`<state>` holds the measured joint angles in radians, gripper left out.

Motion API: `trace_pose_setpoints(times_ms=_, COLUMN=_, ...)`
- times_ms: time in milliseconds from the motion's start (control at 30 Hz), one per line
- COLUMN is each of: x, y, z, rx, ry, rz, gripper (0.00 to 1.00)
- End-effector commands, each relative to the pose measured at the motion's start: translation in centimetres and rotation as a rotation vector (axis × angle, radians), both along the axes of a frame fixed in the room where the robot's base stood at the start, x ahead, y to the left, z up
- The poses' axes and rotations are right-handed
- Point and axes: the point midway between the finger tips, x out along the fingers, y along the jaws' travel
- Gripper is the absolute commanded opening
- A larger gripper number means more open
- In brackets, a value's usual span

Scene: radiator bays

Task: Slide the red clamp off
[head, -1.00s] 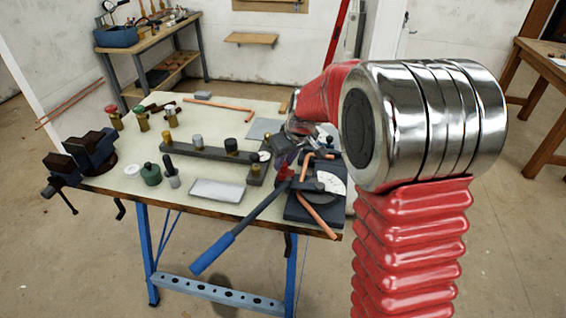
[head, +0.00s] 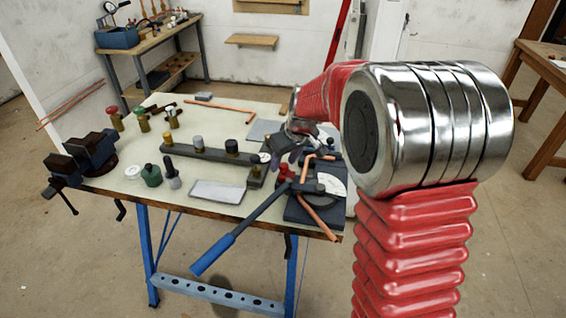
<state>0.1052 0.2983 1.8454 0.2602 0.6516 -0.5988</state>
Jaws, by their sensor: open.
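The red clamp (head: 285,173) is a small red piece at the near left end of the pipe bender (head: 312,208), where the bender's blue-handled lever (head: 240,228) begins. My gripper (head: 288,158) hangs at the end of my red arm, just above and behind the clamp in the picture. Its dark, purplish fingers point down and are open. Nothing shows between them. At this size I cannot tell whether a finger touches the clamp.
The bench top is clear between the tray and the bottles. My arm blocks the right side.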

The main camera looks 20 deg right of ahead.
Motion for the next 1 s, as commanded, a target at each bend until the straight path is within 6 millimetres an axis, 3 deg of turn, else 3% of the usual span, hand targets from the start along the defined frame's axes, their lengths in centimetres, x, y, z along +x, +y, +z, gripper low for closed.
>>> trace_pose_setpoints(times_ms=700, x=-4.1, y=-1.4, z=10.6, rx=0.000, ry=-0.002, rz=-0.001, gripper=0.41)
trace_pose_setpoints(times_ms=1000, x=-4.6, y=-1.6, z=11.8, rx=0.001, ry=0.000, rz=-0.002, gripper=0.41)
